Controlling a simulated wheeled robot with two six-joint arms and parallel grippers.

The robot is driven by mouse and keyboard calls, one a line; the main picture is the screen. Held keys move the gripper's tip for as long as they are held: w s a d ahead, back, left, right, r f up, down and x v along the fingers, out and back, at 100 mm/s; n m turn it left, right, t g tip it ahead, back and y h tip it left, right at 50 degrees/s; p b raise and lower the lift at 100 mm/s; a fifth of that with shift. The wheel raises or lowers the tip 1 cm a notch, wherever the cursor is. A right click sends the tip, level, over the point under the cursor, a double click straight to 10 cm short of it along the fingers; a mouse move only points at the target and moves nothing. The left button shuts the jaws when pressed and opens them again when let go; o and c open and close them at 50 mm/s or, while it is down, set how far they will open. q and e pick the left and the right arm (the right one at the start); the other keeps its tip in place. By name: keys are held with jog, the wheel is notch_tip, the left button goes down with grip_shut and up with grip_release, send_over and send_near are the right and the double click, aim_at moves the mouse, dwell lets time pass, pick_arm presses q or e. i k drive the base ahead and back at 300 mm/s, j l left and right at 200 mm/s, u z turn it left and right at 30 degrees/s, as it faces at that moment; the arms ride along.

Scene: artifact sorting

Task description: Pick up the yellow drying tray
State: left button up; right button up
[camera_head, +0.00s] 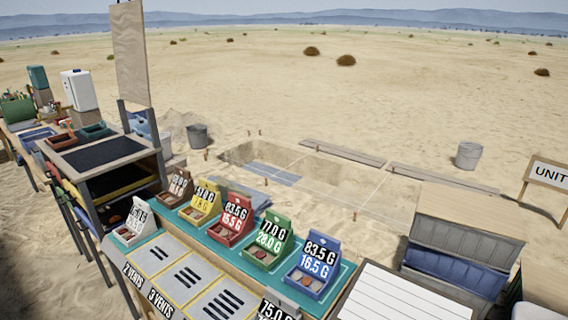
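A yellow-edged tray (128,187) sits inside the dark rack (98,205) at the left. It looks like the yellow drying tray, but most of it is hidden by the rack. The rack has a dark top panel (103,152). Neither of my grippers is in view.
A teal board (232,245) beside the rack carries several coloured bins with number cards, including a yellow bin (202,205) and a blue bin (313,268). Grey slotted panels (187,277) lie in front. Small red and teal trays (95,131) stand behind the rack. Grey-blue crates (455,270) stand right.

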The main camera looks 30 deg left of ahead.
aim_at(206, 204)
jog(key=j+u, duration=0.45)
jog(key=i+j+u, duration=0.1)
jog(key=u, duration=0.3)
jog(key=i+j+u, duration=0.1)
jog(key=j+u, duration=0.35)
